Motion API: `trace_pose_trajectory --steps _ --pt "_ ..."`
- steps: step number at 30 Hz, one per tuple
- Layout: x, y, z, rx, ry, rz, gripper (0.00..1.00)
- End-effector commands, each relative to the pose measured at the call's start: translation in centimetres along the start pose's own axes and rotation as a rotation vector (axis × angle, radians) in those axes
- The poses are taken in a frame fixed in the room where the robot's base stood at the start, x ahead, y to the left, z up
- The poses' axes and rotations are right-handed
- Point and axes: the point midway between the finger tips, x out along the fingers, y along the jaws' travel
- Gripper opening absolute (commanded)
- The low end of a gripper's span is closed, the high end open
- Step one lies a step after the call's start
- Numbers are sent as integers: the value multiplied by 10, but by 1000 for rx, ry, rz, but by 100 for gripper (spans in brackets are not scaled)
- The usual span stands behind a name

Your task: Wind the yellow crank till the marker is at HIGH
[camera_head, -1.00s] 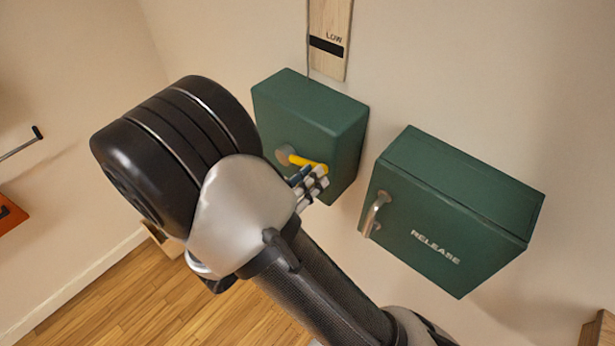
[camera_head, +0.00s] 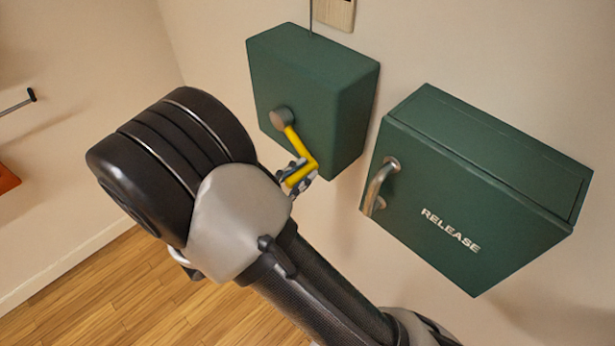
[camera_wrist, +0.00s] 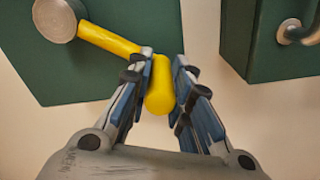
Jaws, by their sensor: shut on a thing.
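The yellow crank (camera_head: 293,140) comes off a round grey hub on the front of a green box (camera_head: 320,75). Its arm slopes down to the right in the head view. My gripper (camera_head: 300,176) is shut on the crank's handle, near the box's lower edge. In the wrist view the yellow handle (camera_wrist: 160,92) sits between the two fingers of my gripper (camera_wrist: 165,100), with the hub (camera_wrist: 56,18) at upper left. Above the box, only the bottom end of a pale wooden strip (camera_head: 336,14) shows, with part of a dark band. The marker and HIGH cannot be made out.
A second green box (camera_head: 480,190) labelled RELEASE, with a metal handle (camera_head: 378,187), is on the wall just right of the crank box. A narrow gap of wall separates them. Wooden floor (camera_head: 140,290) lies below. An orange thing (camera_head: 8,179) is at the far left.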

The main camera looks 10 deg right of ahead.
Motion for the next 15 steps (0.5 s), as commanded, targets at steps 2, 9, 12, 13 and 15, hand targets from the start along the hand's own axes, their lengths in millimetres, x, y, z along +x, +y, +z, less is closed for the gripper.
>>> trace_pose_trajectory --steps 2,9,12,13,15 --pt "0 -2 -15 65 5 -7 0" --pt "0 8 -32 243 6 -6 0" --pt "0 12 -38 299 6 -6 0" --pt "0 13 -39 314 6 -6 0" --pt "0 15 -41 343 6 -6 0"
